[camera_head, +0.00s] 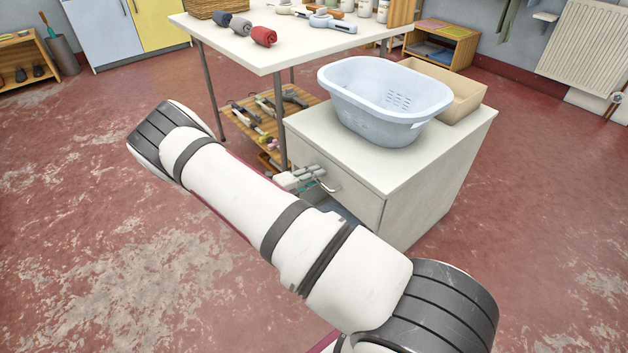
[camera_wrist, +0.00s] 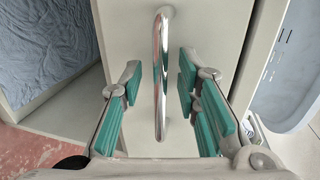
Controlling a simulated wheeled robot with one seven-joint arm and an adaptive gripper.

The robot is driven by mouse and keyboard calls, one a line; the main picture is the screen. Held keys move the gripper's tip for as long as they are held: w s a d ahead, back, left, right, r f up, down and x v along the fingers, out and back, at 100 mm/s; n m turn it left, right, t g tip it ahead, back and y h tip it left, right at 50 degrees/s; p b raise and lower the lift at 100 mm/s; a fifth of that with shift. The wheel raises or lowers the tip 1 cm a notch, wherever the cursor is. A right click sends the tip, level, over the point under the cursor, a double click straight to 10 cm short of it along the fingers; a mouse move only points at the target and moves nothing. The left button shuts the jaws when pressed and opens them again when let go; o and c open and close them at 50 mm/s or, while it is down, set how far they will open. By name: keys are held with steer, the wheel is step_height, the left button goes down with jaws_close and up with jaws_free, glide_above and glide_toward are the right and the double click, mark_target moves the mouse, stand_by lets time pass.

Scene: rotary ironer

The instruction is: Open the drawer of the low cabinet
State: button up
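The low cabinet (camera_head: 435,180) is pale, and its drawer front (camera_head: 350,188) faces left in the head view. The drawer looks shut. Its handle is a shiny metal bar (camera_wrist: 161,60), upright in the wrist view; part of it also shows in the head view (camera_head: 328,187). My gripper (camera_head: 305,179) is at the handle, partly hidden behind my arm. In the wrist view my gripper (camera_wrist: 160,88) is open, with teal pads on either side of the bar. Gaps show between the bar and the pads.
A light blue basket (camera_head: 385,100) and an open beige box (camera_head: 458,88) stand on the cabinet. A white table (camera_head: 290,45) with rolled cloths is behind it. Blue cloth (camera_wrist: 45,50) lies in an open space beside the drawer front in the wrist view. Red floor is clear at left.

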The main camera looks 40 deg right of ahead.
steer(key=shift+d, duration=0.1)
jaws_close()
steer(key=f+v, duration=0.3)
steer(key=v, duration=1.1)
steer(key=a+f+v, duration=0.1)
steer(key=f+v, duration=0.2)
steer(key=v, duration=1.2)
steer(key=shift+a+b, duration=0.3)
steer(key=shift+a, duration=0.15)
jaws_free()
